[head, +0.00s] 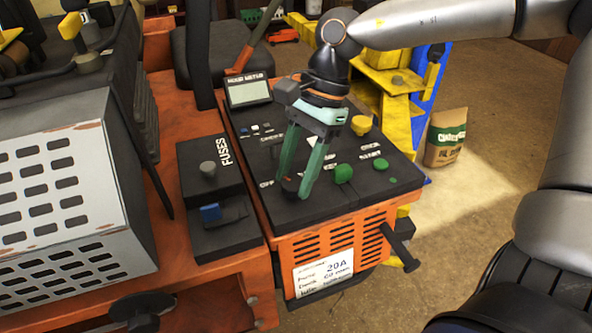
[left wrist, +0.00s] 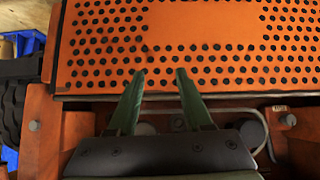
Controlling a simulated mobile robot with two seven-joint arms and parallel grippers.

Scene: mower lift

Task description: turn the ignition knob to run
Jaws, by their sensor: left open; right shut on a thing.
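The black control panel (head: 345,201) tops the orange mower body in the head view. My right gripper (head: 296,192) reaches down to it from the upper right, its green fingers shut on a small dark knob (head: 290,186), which I take as the ignition knob. An "OFF" label is beside it; the fingers partly hide the knob, so I cannot tell its setting. My left gripper (left wrist: 160,73) shows only in the left wrist view. It is open and empty, in front of a perforated orange panel (left wrist: 190,45).
A green knob (head: 343,173), a yellow knob (head: 361,125) and a small display (head: 248,92) are on the panel near my right gripper. The fuse box (head: 212,165) with a blue part stands left. A paper sack (head: 446,137) is on the floor at right.

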